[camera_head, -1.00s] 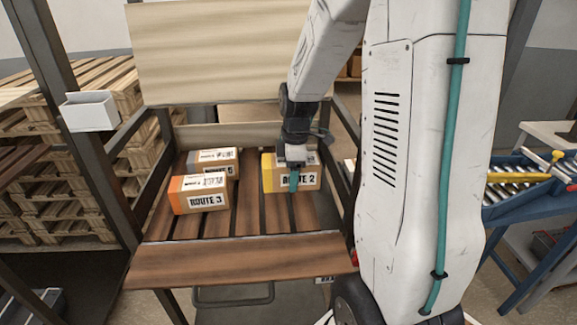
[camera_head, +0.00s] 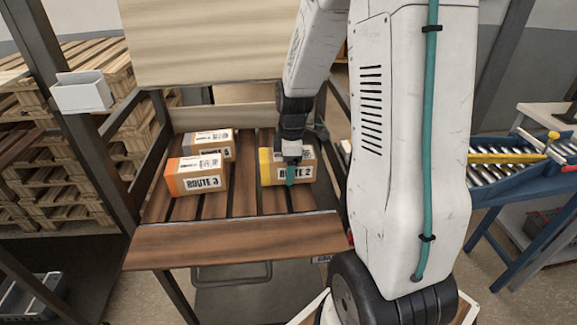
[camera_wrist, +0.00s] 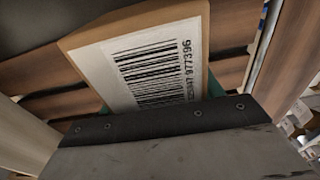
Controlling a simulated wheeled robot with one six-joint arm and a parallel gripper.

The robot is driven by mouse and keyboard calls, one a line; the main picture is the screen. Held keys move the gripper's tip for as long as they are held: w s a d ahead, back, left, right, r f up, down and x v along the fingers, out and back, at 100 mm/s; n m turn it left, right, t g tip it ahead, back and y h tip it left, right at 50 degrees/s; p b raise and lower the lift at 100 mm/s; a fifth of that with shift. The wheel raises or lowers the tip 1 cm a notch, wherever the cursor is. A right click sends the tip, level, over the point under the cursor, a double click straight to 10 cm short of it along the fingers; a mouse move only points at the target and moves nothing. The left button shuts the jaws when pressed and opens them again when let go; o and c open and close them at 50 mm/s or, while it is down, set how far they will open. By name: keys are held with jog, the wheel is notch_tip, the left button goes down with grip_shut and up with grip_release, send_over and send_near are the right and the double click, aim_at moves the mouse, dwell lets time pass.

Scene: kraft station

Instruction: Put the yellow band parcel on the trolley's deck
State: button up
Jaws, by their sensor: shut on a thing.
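The yellow band parcel (camera_head: 265,168), a tan box marked ROUTE 2 with a yellow left end, is at the right of a brown slatted wooden deck (camera_head: 213,206). My gripper (camera_head: 291,173) comes down from above and is shut on it, one teal finger against its front face. I cannot tell whether the parcel touches the slats. In the wrist view the parcel's barcode label (camera_wrist: 155,68) fills the space beyond the gripper's dark edge; teal finger parts show beside it. I cannot tell for sure which surface is the trolley's deck.
The orange-ended ROUTE 3 parcel (camera_head: 197,176) and a grey-banded parcel (camera_head: 209,143) stand left on the slats. A wooden front board (camera_head: 235,240) and dark posts bound the deck. Pallets (camera_head: 95,75) are stacked left; a blue roller conveyor (camera_head: 510,170) stands right. Bare slats lie between the parcels.

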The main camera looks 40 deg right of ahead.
jog(key=shift+f, duration=0.45)
dwell(0.3)
jog(key=o, duration=1.3)
jog(key=shift+r, duration=0.15)
jog(key=r, duration=0.6)
jog(key=shift+d+r, duration=0.1)
jog(key=shift+d, duration=0.1)
jog(key=shift+s+r, duration=0.15)
jog(key=shift+r, duration=0.6)
jog(key=s+a+r+m, duration=0.5)
jog(key=s+a+r, duration=0.2)
jog(key=a+r, duration=0.25)
jog(key=s+a+r+m, duration=0.1)
jog(key=s+a+m, duration=0.2)
jog(key=s, duration=0.4)
jog(key=s+a+r+m, duration=0.1)
jog(key=s+a+m, duration=0.2)
jog(key=s, duration=0.4)
jog(key=shift+a+r+t+h, duration=0.3)
jog(key=shift+a+t, duration=0.1)
jog(key=shift+a, duration=0.15)
